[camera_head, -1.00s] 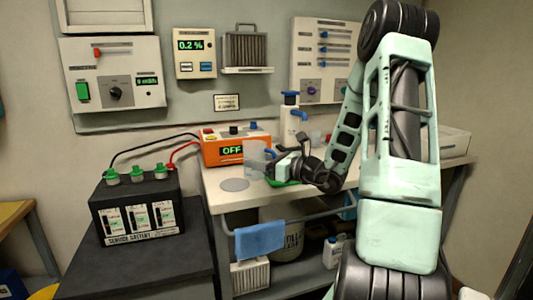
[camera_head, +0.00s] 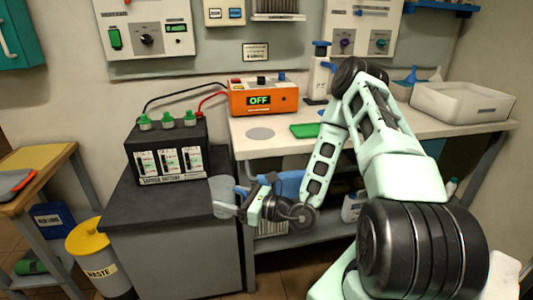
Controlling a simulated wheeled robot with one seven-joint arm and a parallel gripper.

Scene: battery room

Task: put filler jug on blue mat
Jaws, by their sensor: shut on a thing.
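The filler jug (camera_head: 222,196) is a pale translucent vessel with a blue part beside it, probably its handle. My gripper (camera_head: 243,204) is shut on it from the right. The jug is held in the air, in front of the dark cabinet's right side and below the white bench's top. It looks roughly upright. A blue cloth (camera_head: 290,184) hangs from the bench's front rail, partly behind my arm.
A service battery (camera_head: 168,160) stands on the dark cabinet (camera_head: 160,215), cabled to an orange charger (camera_head: 262,98). The white bench (camera_head: 400,127) bears a green mat (camera_head: 304,130) and grey disc (camera_head: 260,134). At left are a wooden table (camera_head: 42,158) and yellow waste bin (camera_head: 88,243).

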